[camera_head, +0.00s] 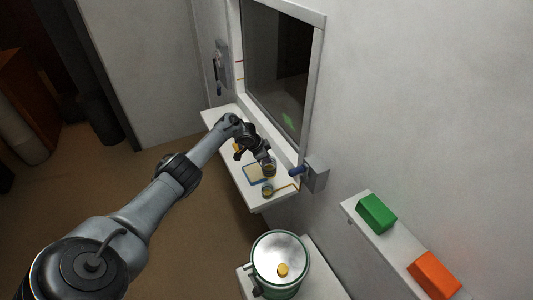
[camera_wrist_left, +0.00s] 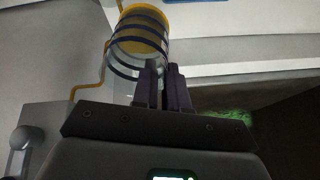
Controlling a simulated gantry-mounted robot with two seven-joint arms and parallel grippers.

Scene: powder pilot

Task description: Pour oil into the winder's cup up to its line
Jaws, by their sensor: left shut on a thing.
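My left gripper (camera_head: 264,157) reaches over the white shelf below the window and is shut on a small clear vessel (camera_head: 269,170) with yellowish content. In the left wrist view the closely spaced fingers (camera_wrist_left: 164,88) are at the side of a clear banded cylinder (camera_wrist_left: 123,64) with a yellow end. What part they grip is hard to see. A second small cup (camera_head: 267,190) with amber content stands on the shelf just in front of the held vessel. The fill line cannot be made out. My right gripper is not in view.
A grey wall box (camera_head: 317,175) with a blue handle is close on the right. A lidded pot (camera_head: 281,252) stands in front. Green (camera_head: 376,213) and orange (camera_head: 434,275) blocks sit on another shelf.

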